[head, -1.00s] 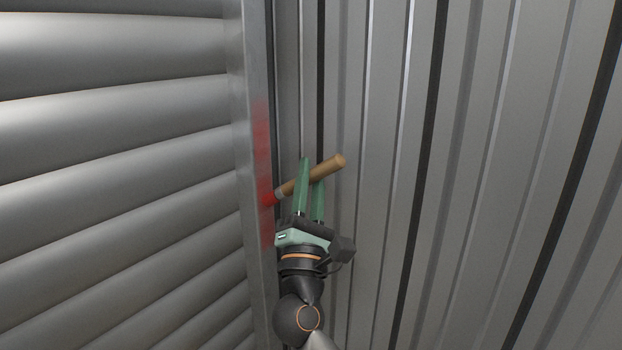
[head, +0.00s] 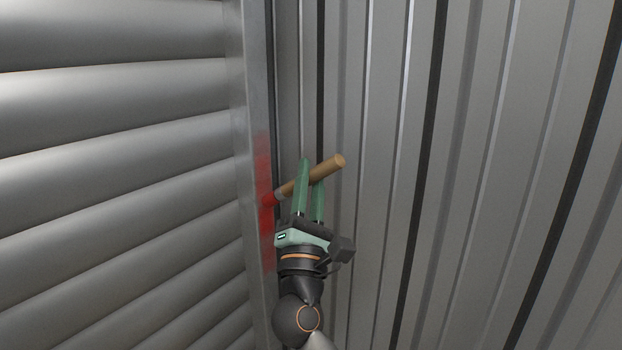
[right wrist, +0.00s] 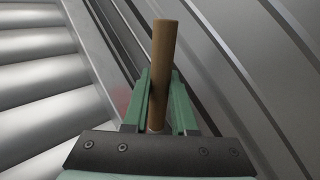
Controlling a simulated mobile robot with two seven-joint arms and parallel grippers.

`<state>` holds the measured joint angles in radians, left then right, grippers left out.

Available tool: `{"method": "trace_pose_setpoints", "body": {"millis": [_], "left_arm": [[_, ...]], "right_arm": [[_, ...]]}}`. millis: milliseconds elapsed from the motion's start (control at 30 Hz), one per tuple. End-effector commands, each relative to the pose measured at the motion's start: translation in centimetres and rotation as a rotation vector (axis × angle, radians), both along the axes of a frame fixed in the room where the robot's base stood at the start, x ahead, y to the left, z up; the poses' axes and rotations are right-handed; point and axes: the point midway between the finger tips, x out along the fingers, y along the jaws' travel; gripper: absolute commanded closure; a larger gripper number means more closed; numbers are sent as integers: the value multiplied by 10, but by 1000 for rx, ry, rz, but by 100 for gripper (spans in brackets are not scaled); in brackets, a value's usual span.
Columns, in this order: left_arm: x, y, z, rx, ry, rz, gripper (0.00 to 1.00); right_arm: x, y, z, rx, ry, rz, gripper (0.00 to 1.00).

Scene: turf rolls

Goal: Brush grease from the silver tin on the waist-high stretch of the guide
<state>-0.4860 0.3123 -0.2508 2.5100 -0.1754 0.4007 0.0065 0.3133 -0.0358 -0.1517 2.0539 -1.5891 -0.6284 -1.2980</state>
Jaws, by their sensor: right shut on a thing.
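My right gripper (head: 311,188) is shut on a brush with a round wooden handle (head: 331,166). The handle slants up to the right; the red brush end (head: 268,199) points left at the guide. In the right wrist view the handle (right wrist: 163,60) stands up between the green fingers (right wrist: 160,103), and the brush end is hidden. The guide (head: 243,90) is an upright grey metal strip beside the shutter. A red smear (head: 264,165) runs along part of it, level with and above and below the brush end. The brush end looks at or against the smear. The silver tin and my left gripper are not in view.
A grey roller shutter (head: 120,140) with broad horizontal slats fills the left side. A ribbed grey metal wall (head: 480,180) with dark upright grooves fills the right side, close behind the gripper. No loose objects show.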

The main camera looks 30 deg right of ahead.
Motion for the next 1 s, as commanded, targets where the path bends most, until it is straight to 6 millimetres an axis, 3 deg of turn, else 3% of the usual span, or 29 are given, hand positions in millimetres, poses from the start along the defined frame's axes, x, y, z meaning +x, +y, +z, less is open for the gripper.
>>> {"method": "trace_pose_setpoints", "body": {"millis": [300, 533, 1000], "left_arm": [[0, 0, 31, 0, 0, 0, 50], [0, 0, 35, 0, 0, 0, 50], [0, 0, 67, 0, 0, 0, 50]], "right_arm": [[-1, 0, 32, 0, -2, 3, 100], [-2, 0, 37, 1, -1, 2, 100], [0, 0, 71, 0, 0, 0, 100]]}}
